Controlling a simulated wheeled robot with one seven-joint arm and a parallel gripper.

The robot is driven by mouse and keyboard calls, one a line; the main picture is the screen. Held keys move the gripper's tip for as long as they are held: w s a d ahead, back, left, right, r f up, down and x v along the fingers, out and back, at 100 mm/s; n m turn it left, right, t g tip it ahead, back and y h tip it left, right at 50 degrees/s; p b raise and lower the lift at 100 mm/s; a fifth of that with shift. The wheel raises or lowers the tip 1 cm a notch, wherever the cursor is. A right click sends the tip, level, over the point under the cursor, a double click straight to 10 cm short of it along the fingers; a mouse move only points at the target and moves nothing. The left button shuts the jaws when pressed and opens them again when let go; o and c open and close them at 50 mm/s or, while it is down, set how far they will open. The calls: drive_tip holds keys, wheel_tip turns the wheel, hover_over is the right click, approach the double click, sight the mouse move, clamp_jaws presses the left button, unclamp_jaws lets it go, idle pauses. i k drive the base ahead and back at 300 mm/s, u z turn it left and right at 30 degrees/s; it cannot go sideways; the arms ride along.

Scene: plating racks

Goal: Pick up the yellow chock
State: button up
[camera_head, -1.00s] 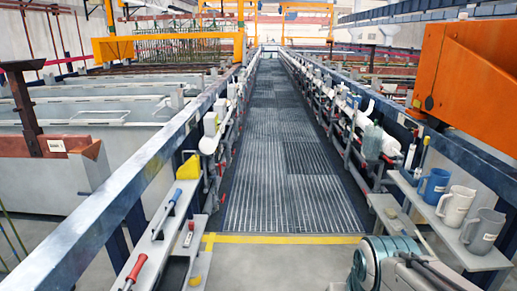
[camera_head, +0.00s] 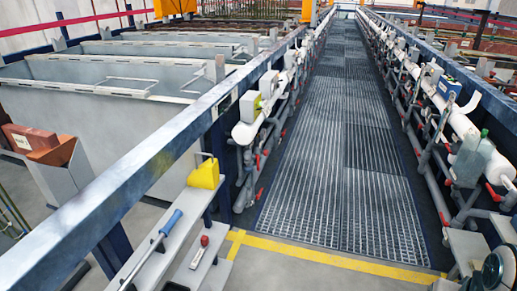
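The yellow chock (camera_head: 204,173) is a small wedge-like block with a thin handle loop at its top. It sits at the far end of the narrow grey shelf (camera_head: 176,240) at the left, beside the blue railing. My gripper is not clearly seen. Part of my own arm shows at the lower right edge, far from the chock.
A blue-handled tool (camera_head: 160,240) lies on the same shelf, nearer than the chock. A small red-handled tool (camera_head: 201,251) lies on a lower shelf. The blue rail (camera_head: 150,150) runs along the left. The grated walkway (camera_head: 345,180) is clear beyond a yellow floor line (camera_head: 320,256).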

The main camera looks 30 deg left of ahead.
sight(206, 176)
drive_tip(key=u, duration=0.15)
drive_tip(key=i, duration=1.55)
drive_tip(key=u, duration=1.25)
drive_tip(key=i, duration=0.9)
drive_tip(key=u, duration=1.2)
drive_tip(key=i, duration=0.45)
drive_tip(key=u, duration=0.3)
